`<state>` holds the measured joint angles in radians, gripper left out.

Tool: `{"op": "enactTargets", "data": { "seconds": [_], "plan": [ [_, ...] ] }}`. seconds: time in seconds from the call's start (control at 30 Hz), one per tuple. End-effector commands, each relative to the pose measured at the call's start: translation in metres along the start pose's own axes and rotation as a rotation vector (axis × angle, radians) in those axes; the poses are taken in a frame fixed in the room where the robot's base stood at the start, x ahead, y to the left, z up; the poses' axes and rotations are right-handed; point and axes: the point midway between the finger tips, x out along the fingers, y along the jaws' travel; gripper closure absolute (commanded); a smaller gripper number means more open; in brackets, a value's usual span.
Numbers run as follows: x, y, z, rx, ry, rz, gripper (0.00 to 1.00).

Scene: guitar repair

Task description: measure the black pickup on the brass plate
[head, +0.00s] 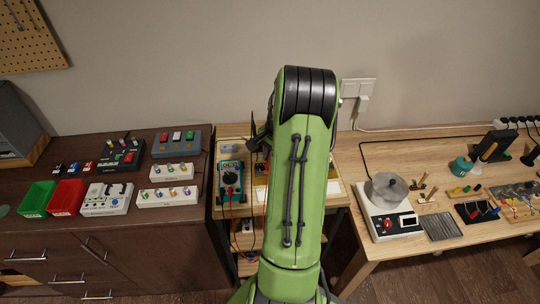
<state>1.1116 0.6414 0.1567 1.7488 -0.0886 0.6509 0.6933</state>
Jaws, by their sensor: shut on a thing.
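My green arm covers the middle of the head view. A dark part of my gripper (262,140) shows at the arm's left edge, above the narrow middle bench (224,212). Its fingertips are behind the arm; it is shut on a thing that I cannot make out. A teal multimeter (230,180) with a lit display lies on this bench, left of the arm, with red and dark leads. A small yellowish patch (262,169) shows beside the arm; I cannot tell whether it is the brass plate. I cannot make out the black pickup.
The dark cabinet (105,238) at left carries a green bin (37,198), a red bin (67,197) and several boxes with coloured parts. The wooden bench (372,152) at right carries a white device with a round metal top (387,187) and several small parts.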

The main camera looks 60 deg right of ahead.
Motion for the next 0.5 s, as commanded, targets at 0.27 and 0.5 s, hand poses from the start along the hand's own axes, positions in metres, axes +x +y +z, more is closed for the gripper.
{"op": "enactTargets", "data": {
  "seconds": [0.27,0.5],
  "plan": [
    [0.0040,0.0008,0.0000,0.000,0.000,0.000,1.00],
    [0.0069,0.0014,0.0000,0.000,-0.001,0.000,1.00]
  ]
}}
